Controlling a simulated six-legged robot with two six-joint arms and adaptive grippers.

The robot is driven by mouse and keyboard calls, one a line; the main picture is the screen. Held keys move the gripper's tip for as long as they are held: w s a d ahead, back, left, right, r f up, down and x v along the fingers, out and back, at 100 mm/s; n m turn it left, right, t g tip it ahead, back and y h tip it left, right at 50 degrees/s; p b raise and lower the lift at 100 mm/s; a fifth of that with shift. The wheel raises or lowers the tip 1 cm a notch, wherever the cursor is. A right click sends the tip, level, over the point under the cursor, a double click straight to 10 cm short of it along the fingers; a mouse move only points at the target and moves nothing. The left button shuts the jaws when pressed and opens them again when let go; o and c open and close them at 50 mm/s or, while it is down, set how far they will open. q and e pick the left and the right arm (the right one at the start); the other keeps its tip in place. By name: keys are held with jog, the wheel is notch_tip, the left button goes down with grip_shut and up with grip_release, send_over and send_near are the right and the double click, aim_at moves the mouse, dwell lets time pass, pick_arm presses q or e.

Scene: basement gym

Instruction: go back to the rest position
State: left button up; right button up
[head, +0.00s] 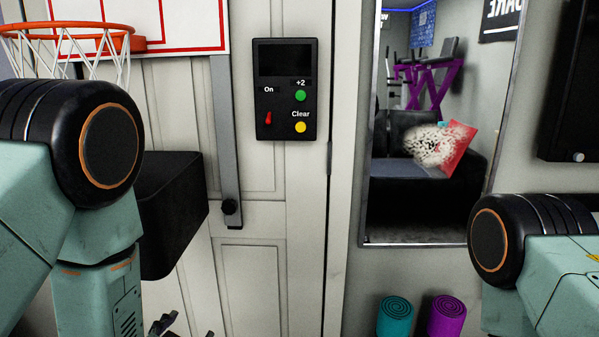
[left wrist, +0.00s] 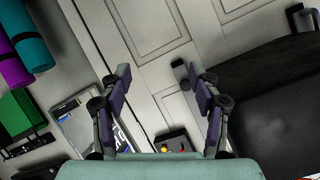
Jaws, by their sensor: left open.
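My left gripper (left wrist: 157,72) is open and empty in the left wrist view, with its two fingers spread apart in front of the pale panelled door. In the head view my left arm comes in at the left, and dark tips, likely of this gripper (head: 186,329), show at the bottom edge. My right arm shows at the right of the head view, but its gripper is out of frame.
A black scoreboard box (head: 285,90) with a red switch and green and yellow buttons hangs on the door (head: 265,180). A basketball hoop (head: 70,30) is at upper left. A mirror (head: 425,243), rolled teal (head: 395,317) and purple mats (head: 446,317) stand right.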

pick_arm(q)
jog(key=s+f+n+g, duration=0.2)
jog(key=s+f+g, duration=0.2)
jog(key=s, duration=0.6)
jog(key=s+a+f+n+g, duration=0.1)
jog(key=s+f+n+g, duration=0.1)
jog(key=s+f+g, duration=0.3)
jog(key=s+a+f+n+g, duration=0.1)
jog(key=s+f+g, duration=0.3)
jog(key=s+f, duration=0.6)
jog(key=s+n, duration=0.1)
jog(key=s, duration=0.5)
jog(key=shift+s+a, duration=0.15)
jog(key=shift+c, duration=0.6)
